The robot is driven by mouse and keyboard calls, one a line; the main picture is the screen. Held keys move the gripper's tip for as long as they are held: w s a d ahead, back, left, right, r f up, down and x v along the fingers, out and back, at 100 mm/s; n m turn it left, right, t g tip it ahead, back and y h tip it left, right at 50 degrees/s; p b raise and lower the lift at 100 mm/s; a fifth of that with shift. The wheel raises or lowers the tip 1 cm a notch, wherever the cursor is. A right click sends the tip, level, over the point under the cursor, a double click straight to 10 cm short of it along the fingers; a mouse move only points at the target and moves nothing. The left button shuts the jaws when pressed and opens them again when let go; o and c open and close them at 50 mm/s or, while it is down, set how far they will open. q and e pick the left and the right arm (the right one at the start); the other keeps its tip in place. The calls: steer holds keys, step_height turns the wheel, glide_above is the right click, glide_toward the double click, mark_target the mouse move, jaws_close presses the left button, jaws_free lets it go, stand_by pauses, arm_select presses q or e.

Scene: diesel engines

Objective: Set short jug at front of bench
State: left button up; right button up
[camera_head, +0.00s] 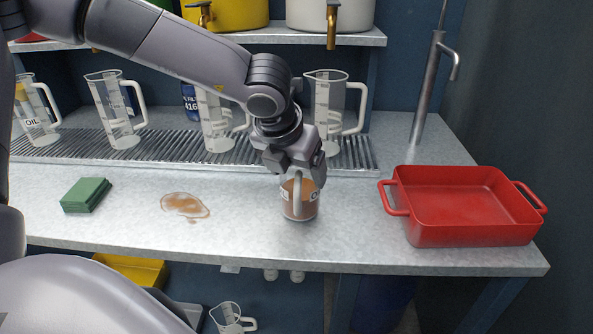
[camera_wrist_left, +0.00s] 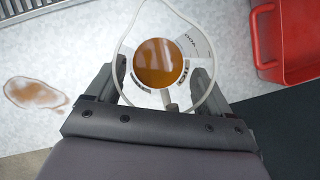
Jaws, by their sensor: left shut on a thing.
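A short clear jug (camera_head: 299,203) with brown liquid in it stands upright at the front part of the bench (camera_head: 346,238). My left gripper (camera_head: 300,178) comes down over the jug from above and is shut on it. In the left wrist view the jug (camera_wrist_left: 159,62) shows from above, its round brown surface between the two fingers of my left gripper (camera_wrist_left: 162,85). I cannot tell whether the jug's base touches the bench. My right gripper is in neither view.
A red tray (camera_head: 466,236) stands to the right. A brown spill (camera_head: 185,206) and green sponges (camera_head: 86,195) lie to the left. Several tall jugs (camera_head: 117,112) stand on the drain grate (camera_head: 170,148) behind. A metal tap (camera_head: 428,90) rises at the back right.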

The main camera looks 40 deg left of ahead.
arm_select(q)
steer(key=shift+f, duration=0.2)
steer(key=shift+f, duration=0.15)
steer(key=o, duration=1.1)
steer(key=shift+b, duration=0.3)
steer(key=shift+r+p, duration=0.25)
steer(key=shift+p, duration=0.15)
steer(key=v, duration=1.2)
